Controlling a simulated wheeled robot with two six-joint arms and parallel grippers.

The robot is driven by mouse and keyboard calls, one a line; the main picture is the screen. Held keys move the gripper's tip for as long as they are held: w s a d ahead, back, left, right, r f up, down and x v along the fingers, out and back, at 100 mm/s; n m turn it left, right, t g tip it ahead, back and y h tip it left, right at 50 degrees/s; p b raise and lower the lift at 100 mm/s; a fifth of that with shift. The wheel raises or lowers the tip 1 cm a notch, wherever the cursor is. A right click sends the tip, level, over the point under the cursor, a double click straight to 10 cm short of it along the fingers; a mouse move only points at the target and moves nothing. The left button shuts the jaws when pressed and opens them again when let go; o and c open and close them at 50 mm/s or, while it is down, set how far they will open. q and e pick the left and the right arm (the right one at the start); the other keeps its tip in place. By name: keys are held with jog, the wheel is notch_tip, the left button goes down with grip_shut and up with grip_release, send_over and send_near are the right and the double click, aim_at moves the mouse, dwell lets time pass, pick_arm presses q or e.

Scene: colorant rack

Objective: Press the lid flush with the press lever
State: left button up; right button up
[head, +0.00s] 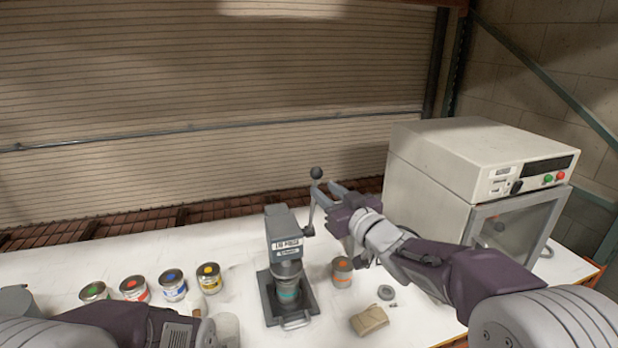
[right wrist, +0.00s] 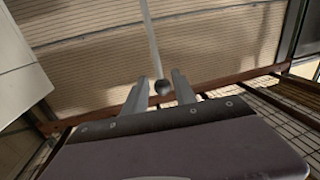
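The lid press (head: 283,240), a grey stand with a "LID PRESS" label, is on the white bench. A tin with a teal band (head: 288,292) sits upright under its head; its lid is hidden there. The press lever (head: 312,205) stands up at the press's right side and ends in a dark ball knob (head: 316,173). My right gripper (head: 328,191) is open beside the upper lever, just right of and below the knob. In the right wrist view the knob (right wrist: 163,87) appears between the two separated fingers. My left gripper's fingers cannot be made out at the lower left.
Several tins with coloured dots, such as the yellow one (head: 209,278), stand left of the press. A white oven-like cabinet (head: 435,185) stands at the right.

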aim_at(314, 181)
jog(key=shift+w+a+r, duration=0.1)
jog(key=shift+w+a, duration=0.05)
jog(key=shift+w, duration=0.05)
jog(key=p+x, duration=0.3)
jog(key=x, duration=0.5)
jog(key=shift+w+p, duration=0.2)
jog(key=shift+p, duration=0.1)
jog(key=shift+s, duration=0.1)
grip_shut()
dwell(0.7)
